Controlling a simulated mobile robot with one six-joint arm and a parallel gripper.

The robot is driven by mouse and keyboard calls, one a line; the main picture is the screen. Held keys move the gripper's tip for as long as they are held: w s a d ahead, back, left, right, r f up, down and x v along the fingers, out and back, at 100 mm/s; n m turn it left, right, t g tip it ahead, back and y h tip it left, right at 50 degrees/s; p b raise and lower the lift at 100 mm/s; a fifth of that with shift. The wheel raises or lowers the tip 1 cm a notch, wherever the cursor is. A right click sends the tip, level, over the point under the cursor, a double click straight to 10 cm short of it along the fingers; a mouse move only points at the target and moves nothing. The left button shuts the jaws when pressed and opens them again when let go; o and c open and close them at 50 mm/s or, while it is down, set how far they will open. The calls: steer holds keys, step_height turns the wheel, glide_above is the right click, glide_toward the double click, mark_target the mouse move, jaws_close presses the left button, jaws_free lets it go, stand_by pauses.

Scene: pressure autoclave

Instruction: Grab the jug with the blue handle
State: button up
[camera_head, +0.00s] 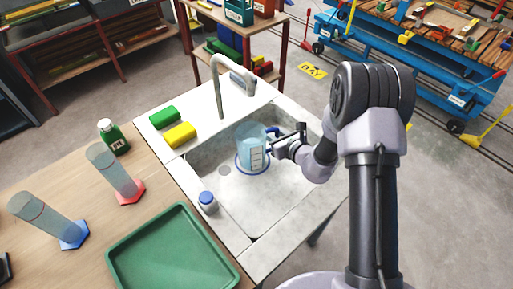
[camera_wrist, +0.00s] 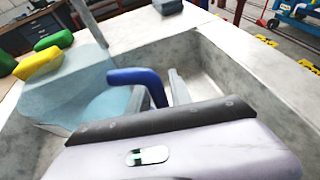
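The jug (camera_head: 252,144) is clear and light blue with a white label and a blue ring at its base. It stands upright in the sink basin. In the wrist view its see-through body (camera_wrist: 75,95) is at the left, and its blue handle (camera_wrist: 150,83) is in the middle. My gripper (camera_head: 275,140) is at the jug's right side, by the handle. In the wrist view my gripper (camera_wrist: 158,90) is open, with a grey finger on each side of the handle's downward part. The lower handle and finger ends are partly hidden by my gripper body.
The grey sink (camera_head: 225,185) surrounds the jug, with a curved tap (camera_head: 217,85) behind. Green (camera_head: 165,117) and yellow (camera_head: 180,135) sponges lie on the rim. A blue-capped bottle (camera_head: 207,203) stands at the front-left rim. A green tray (camera_head: 172,255) and cylinders are on the left table.

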jaws_close()
stand_by(1.3)
